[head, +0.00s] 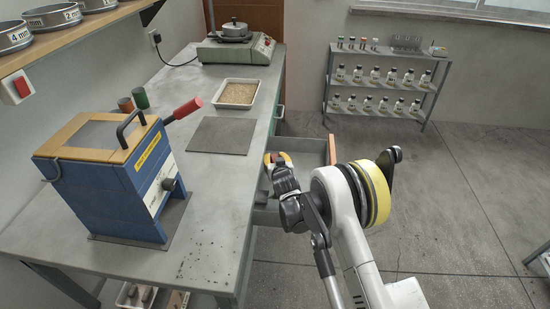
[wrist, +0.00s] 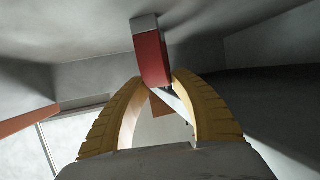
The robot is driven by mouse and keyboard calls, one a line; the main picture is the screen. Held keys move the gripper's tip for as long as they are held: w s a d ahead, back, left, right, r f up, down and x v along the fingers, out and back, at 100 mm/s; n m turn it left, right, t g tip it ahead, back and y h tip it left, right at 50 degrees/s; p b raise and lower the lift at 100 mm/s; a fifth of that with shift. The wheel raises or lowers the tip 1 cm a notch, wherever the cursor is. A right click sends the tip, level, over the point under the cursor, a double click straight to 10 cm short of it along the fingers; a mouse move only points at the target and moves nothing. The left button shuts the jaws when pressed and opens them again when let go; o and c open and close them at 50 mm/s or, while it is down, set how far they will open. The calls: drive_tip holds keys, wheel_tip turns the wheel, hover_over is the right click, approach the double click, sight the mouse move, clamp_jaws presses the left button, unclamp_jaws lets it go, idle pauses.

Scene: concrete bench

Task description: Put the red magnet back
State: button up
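My gripper (head: 279,160) is at the right side of the bench, over the open drawer. In the wrist view its two yellow fingers (wrist: 158,80) curve in and meet the sides of a red block with a grey end, the red magnet (wrist: 151,58). The magnet sticks out past the fingertips, with its grey end farthest from the gripper. In the head view I cannot make out the magnet at the gripper. The open drawer (head: 300,146) has grey walls and a wooden-coloured front edge; my gripper and arm hide part of its inside.
The bench (head: 222,174) holds a blue box device (head: 115,180) with a red-ended handle, a grey mat (head: 220,136), a tray of grains (head: 239,94), a hotplate-like device (head: 236,45), and green and brown cylinders (head: 140,98). A bottle shelf (head: 385,82) stands at the far wall.

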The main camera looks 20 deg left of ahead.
drive_tip(key=shift+r, duration=0.1)
drive_tip(key=shift+s+d+r, duration=0.15)
drive_tip(key=shift+s+r, duration=0.05)
drive_tip(key=shift+s, duration=0.05)
drive_tip(key=s+d+r+m+g+h+p, duration=0.15)
drive_tip(key=s+d+r, duration=0.25)
drive_tip(key=d+r, duration=0.55)
drive_tip(key=s+d+r+m+h, duration=0.1)
drive_tip(key=s+d+r+h, duration=0.15)
drive_tip(key=d+r, duration=0.7)
drive_tip(key=s+d+r+m+g+h+p, duration=0.1)
drive_tip(key=s+d+r, duration=0.4)
drive_tip(key=d+r, duration=0.45)
drive_tip(key=s+d+r, duration=0.2)
drive_tip(key=s+d, duration=0.9)
drive_tip(key=s, duration=0.1)
drive_tip(key=s+d+f+m+g, duration=0.1)
drive_tip(key=s+d, duration=0.2)
drive_tip(key=s, duration=0.5)
drive_tip(key=s+d+f+m+g+h, duration=0.1)
drive_tip(key=s+d, duration=0.3)
drive_tip(key=s, duration=0.5)
drive_tip(key=shift+d+f+g+h, duration=0.2)
drive_tip(key=shift+f+g+h, duration=0.1)
drive_tip(key=shift+f+g, duration=0.15)
drive_tip(key=shift+w, duration=0.1)
